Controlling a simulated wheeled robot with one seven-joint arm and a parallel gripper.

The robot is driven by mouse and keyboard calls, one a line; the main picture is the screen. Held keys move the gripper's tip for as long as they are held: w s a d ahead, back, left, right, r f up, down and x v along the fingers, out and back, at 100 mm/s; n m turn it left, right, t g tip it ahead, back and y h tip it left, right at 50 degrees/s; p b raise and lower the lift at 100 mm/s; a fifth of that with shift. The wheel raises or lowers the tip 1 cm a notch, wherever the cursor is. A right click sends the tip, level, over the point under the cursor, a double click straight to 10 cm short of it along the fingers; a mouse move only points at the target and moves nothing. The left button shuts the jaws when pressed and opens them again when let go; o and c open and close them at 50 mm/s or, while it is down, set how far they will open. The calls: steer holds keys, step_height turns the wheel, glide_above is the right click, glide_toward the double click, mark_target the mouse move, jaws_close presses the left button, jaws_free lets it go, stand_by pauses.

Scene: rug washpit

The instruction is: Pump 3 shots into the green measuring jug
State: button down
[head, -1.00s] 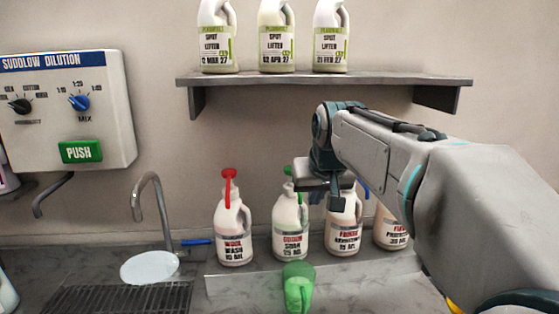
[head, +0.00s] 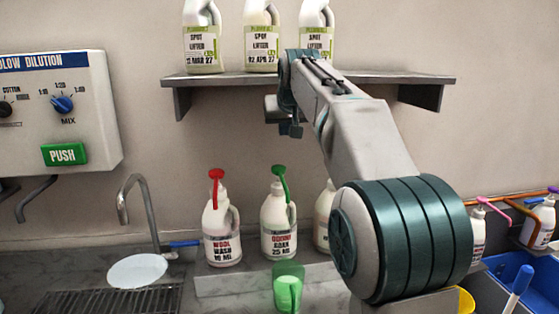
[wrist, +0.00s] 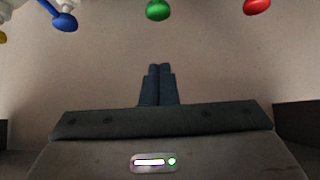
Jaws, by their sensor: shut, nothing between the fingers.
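The green measuring jug (head: 287,292), translucent, stands at the front of the ledge, below a white bottle (head: 279,228) with a green pump (head: 280,174). Left of it is a white bottle labelled wool wash (head: 222,232) with a red pump (head: 216,176). A third white bottle (head: 322,218) is mostly hidden by my arm. My gripper (head: 290,131) is above the pumps, just under the shelf edge. In the wrist view its fingers (wrist: 158,85) are shut and empty, apart from the green pump head (wrist: 158,10), the red one (wrist: 257,6) and the blue one (wrist: 64,21).
A shelf (head: 225,79) with several spot lifter bottles is just above my gripper. A dilution panel (head: 60,110) is on the left wall, beside a tap (head: 128,195) and a white disc (head: 137,270). Bottles on a rack (head: 537,222) and a blue tub (head: 510,270) are at right.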

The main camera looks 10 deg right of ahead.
steer(key=p, duration=0.3)
glide_above(280, 170)
steer(key=f, duration=0.7)
steer(key=shift+w+f, duration=0.15)
steer(key=shift+w, duration=0.05)
step_height(280, 170, down, 2)
steer(key=shift+s+f, duration=0.1)
steer(key=shift+f, duration=0.85)
steer(key=shift+f, duration=0.1)
steer(key=shift+s+f+b, duration=0.1)
steer(key=shift+f+b, duration=1.2)
steer(key=shift+f, duration=0.2)
